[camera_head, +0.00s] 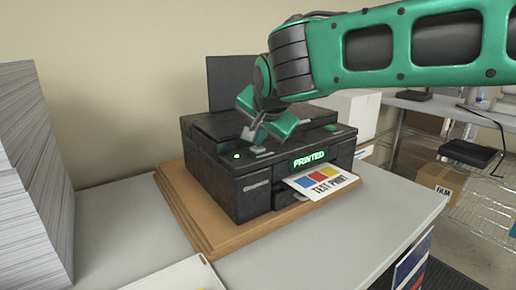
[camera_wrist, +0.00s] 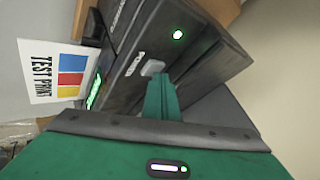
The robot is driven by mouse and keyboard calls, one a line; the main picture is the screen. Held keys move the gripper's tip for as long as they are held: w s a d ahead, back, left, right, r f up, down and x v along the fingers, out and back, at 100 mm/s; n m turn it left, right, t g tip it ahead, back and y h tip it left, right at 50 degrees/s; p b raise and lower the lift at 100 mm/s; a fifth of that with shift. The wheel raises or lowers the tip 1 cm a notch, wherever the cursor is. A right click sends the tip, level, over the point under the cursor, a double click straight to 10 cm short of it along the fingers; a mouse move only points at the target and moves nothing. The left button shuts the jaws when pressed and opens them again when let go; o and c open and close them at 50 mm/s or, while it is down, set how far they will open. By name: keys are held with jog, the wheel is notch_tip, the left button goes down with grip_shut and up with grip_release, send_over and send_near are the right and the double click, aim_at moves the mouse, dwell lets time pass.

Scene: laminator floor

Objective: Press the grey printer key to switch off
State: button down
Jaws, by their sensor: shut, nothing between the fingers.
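The black printer (camera_head: 229,180) sits on a wooden board on the counter. Its green display reads "PRINTED" (camera_head: 309,159), and a green light (camera_head: 237,156) glows on its top left. A small light-grey key (camera_head: 258,150) is on the top panel; it also shows in the wrist view (camera_wrist: 152,68), beside the word "POWER" in small print. My gripper (camera_head: 250,133) is over the front of the printer, near the key. In the wrist view its green fingers (camera_wrist: 160,82) are together and empty, their tips just beside the key. I cannot tell whether they touch the printer.
A printed sheet marked "TEST PRINT" (camera_head: 322,181) sticks out of the printer's front. A tall paper stack (camera_head: 32,170) stands at left. The wooden board (camera_head: 180,205) rests on a grey counter (camera_head: 350,225). Wire shelves with boxes (camera_head: 440,178) stand at right. The printer's raised rear panel (camera_head: 229,82) is behind.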

aim_at(258, 149)
jog(key=shift+r, duration=0.9)
notch_tip(258, 149, up, 6)
dwell(0.6)
